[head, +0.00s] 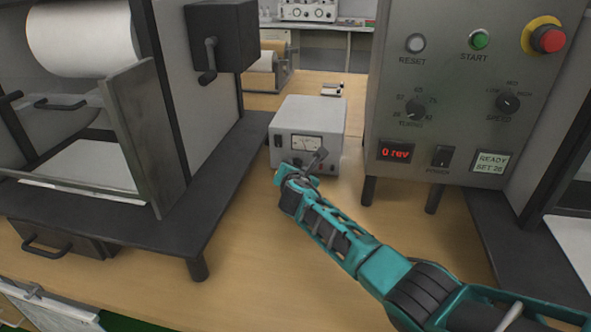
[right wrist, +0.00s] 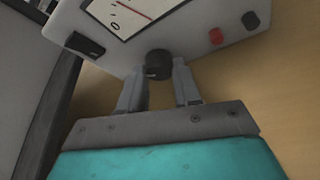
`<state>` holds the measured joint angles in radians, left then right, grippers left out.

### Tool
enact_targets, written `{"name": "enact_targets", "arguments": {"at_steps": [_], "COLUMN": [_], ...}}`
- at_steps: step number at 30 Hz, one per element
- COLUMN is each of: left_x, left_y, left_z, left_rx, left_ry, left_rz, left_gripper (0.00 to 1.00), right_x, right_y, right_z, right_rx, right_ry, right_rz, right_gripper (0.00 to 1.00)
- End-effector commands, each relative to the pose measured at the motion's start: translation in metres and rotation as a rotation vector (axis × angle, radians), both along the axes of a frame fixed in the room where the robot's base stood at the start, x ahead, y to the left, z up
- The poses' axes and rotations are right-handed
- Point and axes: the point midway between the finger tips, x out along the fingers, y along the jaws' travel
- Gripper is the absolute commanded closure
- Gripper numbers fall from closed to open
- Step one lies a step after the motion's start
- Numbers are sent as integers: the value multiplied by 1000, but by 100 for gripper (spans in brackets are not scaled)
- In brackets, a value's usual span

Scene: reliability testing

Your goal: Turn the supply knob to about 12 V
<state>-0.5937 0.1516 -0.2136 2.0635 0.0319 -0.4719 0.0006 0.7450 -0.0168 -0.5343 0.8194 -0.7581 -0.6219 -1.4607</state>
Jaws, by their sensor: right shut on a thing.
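The power supply (head: 312,118) is a small light-grey box on the bench with a meter (head: 307,143) on its front. My right gripper (head: 303,170) is at the lower front of it and hides the knob in the head view. In the right wrist view the black round knob (right wrist: 158,64) sits between the two fingertips of my right gripper (right wrist: 160,78), which is shut on it. The meter face (right wrist: 130,12) is cut off by the top edge there, and its reading cannot be told. My left gripper is not in view.
A dark rocker switch (right wrist: 85,45), a red terminal (right wrist: 215,36) and a black terminal (right wrist: 250,20) flank the knob. A control cabinet (head: 455,75) stands close on the right, a roller machine (head: 200,110) on the left. Bare bench lies in front of the supply.

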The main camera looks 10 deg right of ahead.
Motion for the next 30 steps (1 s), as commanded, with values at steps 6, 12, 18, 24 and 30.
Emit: {"name": "enact_targets", "arguments": {"at_steps": [6, 12, 18, 24, 30], "left_x": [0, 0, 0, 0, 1], "left_y": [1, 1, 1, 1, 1], "left_z": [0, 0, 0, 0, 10], "left_rx": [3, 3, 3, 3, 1], "left_ry": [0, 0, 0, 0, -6], "left_rz": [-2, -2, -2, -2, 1], "left_gripper": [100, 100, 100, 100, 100], "right_x": [0, 0, 0, 0, -9], "right_y": [1, 1, 1, 0, 1], "right_z": [0, 0, 0, 0, 5], "right_rx": [0, 0, -1, 0, 0], "right_ry": [-1, -1, -1, 0, 0], "right_rz": [3, 3, 2, 1, 1], "right_gripper": [98, 60, 43, 43, 43]}}
